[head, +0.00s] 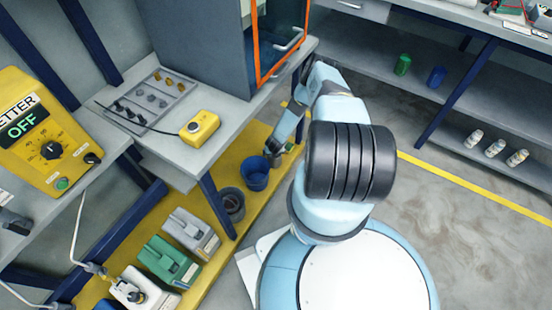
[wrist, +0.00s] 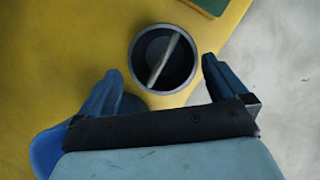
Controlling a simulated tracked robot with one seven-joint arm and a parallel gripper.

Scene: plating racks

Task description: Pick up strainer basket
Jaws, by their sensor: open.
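The strainer basket looks to be the dark grey round container (head: 231,204) on the yellow lower shelf. In the wrist view its grey rim and dark inside (wrist: 136,68) show, with a pale bar handle (wrist: 163,60) across the top. My gripper (wrist: 160,78) is open and empty, its two blue fingers apart on either side of the view, with the basket showing between and beyond their tips. In the head view my gripper (head: 274,152) is above the shelf near a blue bucket, partly hidden by my arm. The height between fingers and handle is hard to tell.
The blue bucket (head: 256,180) stands beside the basket and shows at the wrist view's lower left (wrist: 46,152). Grey (head: 192,235) and green (head: 168,262) boxes stand on the basket's other side. The workbench (head: 175,150) overhangs the shelf, with a blue leg (head: 216,205) near the basket.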

